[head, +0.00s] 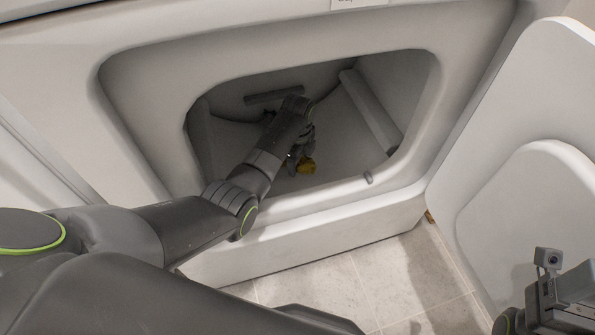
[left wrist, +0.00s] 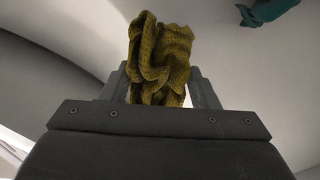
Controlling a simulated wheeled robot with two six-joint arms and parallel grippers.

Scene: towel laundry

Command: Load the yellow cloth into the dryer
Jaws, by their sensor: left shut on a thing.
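The yellow cloth (left wrist: 158,58) is bunched between the fingers of my left gripper (left wrist: 160,88) in the left wrist view. In the head view my left arm reaches through the dryer opening, and the left gripper (head: 300,155) is inside the drum. A small part of the yellow cloth (head: 306,166) shows beside it there; the rest is hidden by the gripper. The dryer (head: 150,75) is white with a wide opening. My right gripper is partly in view at the lower right of the head view (head: 560,300); its fingertips are not visible.
The dryer door (head: 530,110) stands open at the right. A teal cloth (left wrist: 268,10) lies in the drum at the upper right of the left wrist view. The opening's lower rim passes just under my left arm. Tiled floor (head: 380,280) shows below.

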